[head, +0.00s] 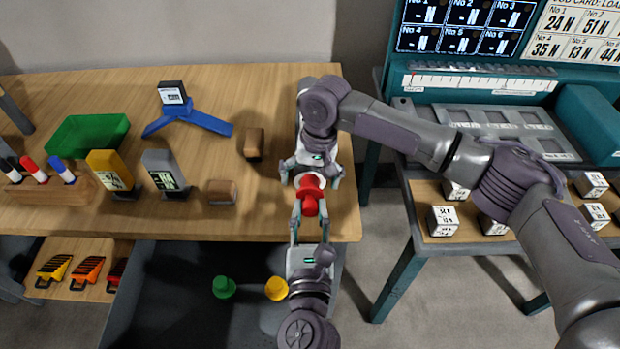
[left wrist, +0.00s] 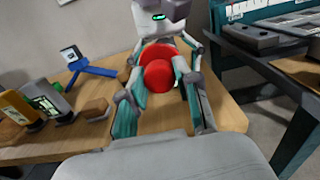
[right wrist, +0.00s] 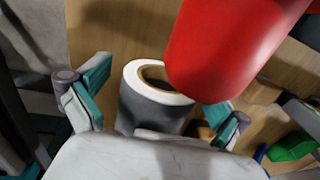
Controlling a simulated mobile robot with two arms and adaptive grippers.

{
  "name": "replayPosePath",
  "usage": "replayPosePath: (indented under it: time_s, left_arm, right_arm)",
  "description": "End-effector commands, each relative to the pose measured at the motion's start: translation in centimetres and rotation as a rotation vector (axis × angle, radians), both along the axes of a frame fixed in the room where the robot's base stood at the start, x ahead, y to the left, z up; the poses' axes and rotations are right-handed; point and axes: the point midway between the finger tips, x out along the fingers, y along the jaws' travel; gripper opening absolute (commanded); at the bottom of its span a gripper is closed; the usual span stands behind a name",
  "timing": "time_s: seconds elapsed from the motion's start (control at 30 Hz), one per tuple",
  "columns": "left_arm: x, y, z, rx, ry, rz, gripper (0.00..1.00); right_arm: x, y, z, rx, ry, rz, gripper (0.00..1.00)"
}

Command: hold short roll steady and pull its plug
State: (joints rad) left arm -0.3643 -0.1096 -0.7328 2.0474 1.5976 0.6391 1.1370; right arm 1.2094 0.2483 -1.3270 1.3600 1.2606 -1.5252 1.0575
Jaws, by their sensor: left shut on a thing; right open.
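The red plug (head: 309,203) is between the fingers of my left gripper (head: 309,214), which is shut on it near the table's right front edge. In the left wrist view the plug (left wrist: 158,76) shows a round knob with a wider red part behind it. The short grey roll (right wrist: 140,108) shows in the right wrist view, with a white end face and a hollow brown core. The plug (right wrist: 225,45) is nearer the camera, apart from the core and partly covering it. My right gripper (head: 311,178) is open, its fingers on either side of the roll. The head view mostly hides the roll.
Two brown blocks (head: 254,143), a blue stand (head: 189,120), a green tray (head: 88,135) and upright yellow and grey boxes stand left on the table (head: 240,90). A green plug (head: 224,287) and a yellow plug (head: 276,288) lie lower, in front. A teal workstation is at right.

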Motion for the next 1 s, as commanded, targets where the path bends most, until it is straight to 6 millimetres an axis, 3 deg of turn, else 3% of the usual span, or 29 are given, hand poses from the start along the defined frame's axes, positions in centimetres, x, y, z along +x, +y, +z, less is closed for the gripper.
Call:
replayPosePath:
  time_s: [0.23, 0.7, 1.0]
  left_arm:
    - [0.0, 0.0, 0.0, 0.000, -0.001, 0.000, 0.10]
    - [0.0, 0.0, 0.0, 0.000, 0.000, 0.000, 0.10]
    - [0.0, 0.0, 0.0, 0.000, 0.000, 0.000, 0.10]
  right_arm:
    - [0.1, -0.2, 1.7, 0.002, -0.002, 0.001, 1.00]
    - [0.1, -1.3, 10.6, 0.001, -0.002, 0.000, 1.00]
    - [0.0, -1.6, 11.9, 0.000, 0.000, 0.000, 1.00]
